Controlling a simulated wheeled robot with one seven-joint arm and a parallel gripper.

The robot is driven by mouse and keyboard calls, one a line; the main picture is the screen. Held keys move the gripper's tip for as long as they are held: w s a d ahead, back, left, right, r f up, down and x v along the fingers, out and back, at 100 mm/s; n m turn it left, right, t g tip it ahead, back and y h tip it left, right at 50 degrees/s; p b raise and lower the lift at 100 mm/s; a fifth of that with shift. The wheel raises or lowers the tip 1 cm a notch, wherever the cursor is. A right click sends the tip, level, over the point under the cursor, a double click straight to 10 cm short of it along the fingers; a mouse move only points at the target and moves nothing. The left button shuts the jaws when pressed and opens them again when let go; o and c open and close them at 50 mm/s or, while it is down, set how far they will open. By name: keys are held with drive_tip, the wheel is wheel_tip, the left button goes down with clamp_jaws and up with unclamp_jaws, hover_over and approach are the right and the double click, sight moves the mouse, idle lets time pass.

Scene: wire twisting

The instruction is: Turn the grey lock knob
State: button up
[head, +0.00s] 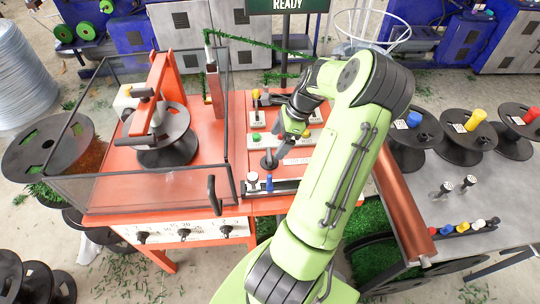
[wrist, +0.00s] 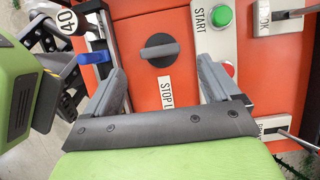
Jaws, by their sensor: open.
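The grey lock knob (wrist: 159,50) is a round dark knob with a raised bar, set on the orange panel (wrist: 138,20). In the wrist view its bar lies across the picture. It also shows in the head view (head: 269,159), below and left of my gripper (head: 292,130). In the wrist view my gripper (wrist: 160,72) is open and empty, one finger to the left of the knob and one to the right, apart from it.
A green START button (wrist: 221,16) and a red button (wrist: 229,69) sit right of the knob. A clear-walled guard (head: 160,188) encloses the spool at the left.

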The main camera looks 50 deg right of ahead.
sight(270, 154)
drive_tip(key=b+x, duration=0.1)
drive_tip(key=x, duration=0.5)
drive_tip(key=shift+f, duration=0.15)
drive_tip(key=c, duration=1.1)
drive_tip(key=shift+o, duration=0.2)
